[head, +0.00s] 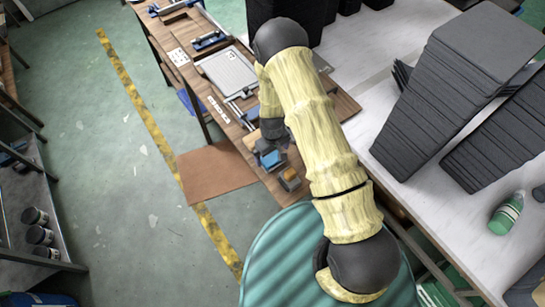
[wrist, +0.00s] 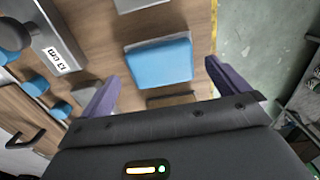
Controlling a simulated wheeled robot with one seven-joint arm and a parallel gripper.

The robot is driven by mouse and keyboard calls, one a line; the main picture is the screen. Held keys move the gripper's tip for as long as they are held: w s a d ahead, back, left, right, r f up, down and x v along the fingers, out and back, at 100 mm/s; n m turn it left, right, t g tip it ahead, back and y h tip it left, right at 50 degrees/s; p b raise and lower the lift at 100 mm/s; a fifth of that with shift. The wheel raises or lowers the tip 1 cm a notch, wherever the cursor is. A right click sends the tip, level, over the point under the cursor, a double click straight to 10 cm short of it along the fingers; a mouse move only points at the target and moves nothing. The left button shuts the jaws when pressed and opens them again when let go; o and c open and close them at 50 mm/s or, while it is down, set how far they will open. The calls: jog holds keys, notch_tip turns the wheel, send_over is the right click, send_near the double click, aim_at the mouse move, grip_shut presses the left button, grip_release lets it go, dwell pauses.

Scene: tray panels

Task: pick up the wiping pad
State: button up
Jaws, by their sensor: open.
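A blue block (wrist: 160,63) with a pale top edge, which looks like the wiping pad, lies on the brown wooden surface in the wrist view. In the head view a small blue patch (head: 271,159) shows beside my arm's end; I cannot tell for sure that it is the same block. My gripper (wrist: 161,72) is open, with its purple fingers spread to the left and right of the block in the wrist view. No contact shows. In the head view my arm hides most of the gripper.
A small grey and orange block (head: 290,180) sits near the bench edge. A grey tray panel (head: 227,72) lies farther back on the wooden bench. Stacked dark panels (head: 455,90) and a green bottle (head: 507,213) stand on the right table. Open floor (head: 90,150) lies left.

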aim_at(272, 156)
jog(key=shift+f, duration=1.2)
jog(key=c, duration=1)
jog(key=shift+c, duration=0.2)
jog(key=shift+r, duration=0.1)
notch_tip(272, 156, up, 10)
jog(key=b, duration=0.2)
